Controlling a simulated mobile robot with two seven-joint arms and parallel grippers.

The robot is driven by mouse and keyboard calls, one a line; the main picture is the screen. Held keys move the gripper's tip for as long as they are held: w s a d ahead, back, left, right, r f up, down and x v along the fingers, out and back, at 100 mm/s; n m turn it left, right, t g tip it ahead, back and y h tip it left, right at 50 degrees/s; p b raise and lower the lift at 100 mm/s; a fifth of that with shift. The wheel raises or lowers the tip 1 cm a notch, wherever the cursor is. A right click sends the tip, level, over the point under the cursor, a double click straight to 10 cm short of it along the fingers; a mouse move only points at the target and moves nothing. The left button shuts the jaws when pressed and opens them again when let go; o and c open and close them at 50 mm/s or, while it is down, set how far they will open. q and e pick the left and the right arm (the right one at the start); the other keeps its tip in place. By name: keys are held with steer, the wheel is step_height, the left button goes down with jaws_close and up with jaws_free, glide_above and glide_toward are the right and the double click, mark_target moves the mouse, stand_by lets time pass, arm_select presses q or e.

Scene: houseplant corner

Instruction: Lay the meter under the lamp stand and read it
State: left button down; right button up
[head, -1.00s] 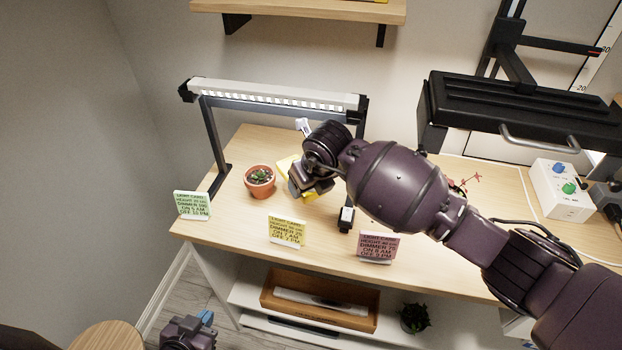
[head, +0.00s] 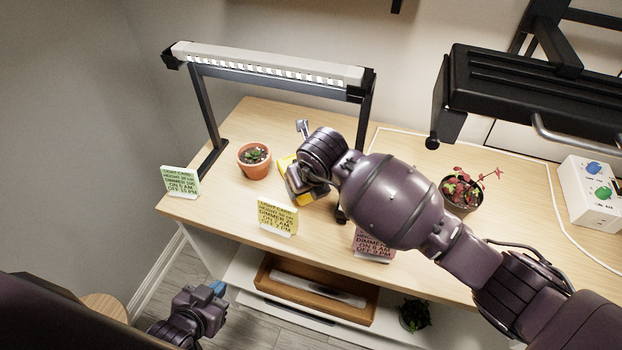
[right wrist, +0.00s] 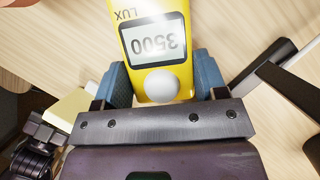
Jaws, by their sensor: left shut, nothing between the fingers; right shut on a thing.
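The yellow light meter (head: 286,164) is between the legs of the lit lamp stand (head: 270,66), right of a potted plant. My right gripper (head: 303,186) is shut on it and partly hides it. The right wrist view shows the meter (right wrist: 129,22) between the blue fingers of my right gripper (right wrist: 161,84), with a white dome and an upside-down display that appears to read 3500 LUX. It looks to be at the tabletop, but contact is unclear. My left gripper (head: 217,289) is shut and empty, low in front of the table.
A small succulent in a terracotta pot (head: 254,160) stands left of the meter. Green (head: 180,182), yellow (head: 277,218) and pink (head: 372,246) light cards stand along the front. A red-leaved plant (head: 462,191) and a black lamp (head: 535,95) are at right.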

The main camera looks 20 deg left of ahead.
arm_select(q)
steer(key=shift+s+a+f, duration=0.1)
steer(key=shift+s+f, duration=0.05)
steer(key=shift+s, duration=0.15)
steer(key=shift+f, duration=0.1)
arm_select(e)
steer(key=shift+f, duration=0.2)
arm_select(q)
steer(key=shift+w+d, duration=0.2)
steer(key=shift+w, duration=0.2)
arm_select(e)
steer(key=shift+f, duration=0.35)
steer(key=o, duration=1.1)
arm_select(q)
steer(key=shift+s+a, duration=0.1)
steer(key=shift+s, duration=0.15)
arm_select(e)
steer(key=shift+o, duration=0.2)
arm_select(q)
steer(key=shift+s+f, duration=0.15)
steer(key=shift+s, duration=0.05)
